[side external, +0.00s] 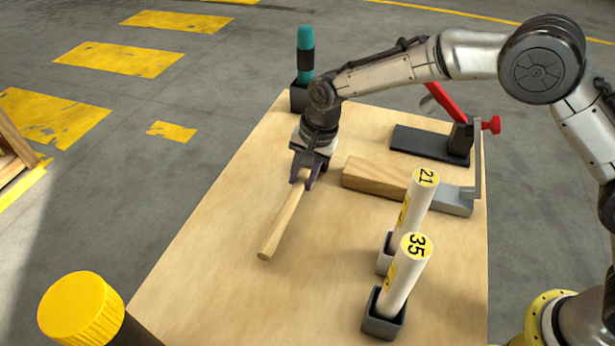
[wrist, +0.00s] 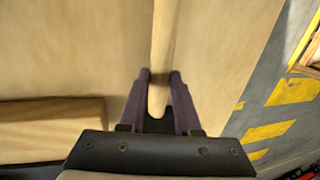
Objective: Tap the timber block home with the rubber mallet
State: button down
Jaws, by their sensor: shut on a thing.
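My gripper (side external: 305,178) has its purple fingers shut on a pale wooden handle (side external: 281,223), taken to be the rubber mallet's. The handle slants down-left over the table in the side view. In the wrist view the handle (wrist: 163,45) runs away from between the fingertips (wrist: 160,80). No mallet head can be made out clearly; a dark patch shows between the finger bases. The timber block (side external: 375,180) lies to the right of my gripper, its right end at a grey metal bracket (side external: 455,200) with an upright plate. It also shows in the wrist view (wrist: 50,122).
Two white numbered cylinders (side external: 417,200) (side external: 402,275) stand in dark holders at the front right of the table (side external: 215,270). A red-handled clamp-like tool (side external: 448,103) is behind the block. A teal-topped item (side external: 305,52) stands at the back corner. The table's left front is clear.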

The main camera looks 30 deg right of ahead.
jog(key=shift+r, duration=0.1)
dwell(0.3)
jog(key=shift+s+d, duration=1)
jog(key=shift+w+a, duration=0.5)
jog(key=shift+s+d, duration=0.8)
jog(key=shift+s, duration=0.05)
jog(key=shift+w+a, duration=0.55)
jog(key=shift+w, duration=0.05)
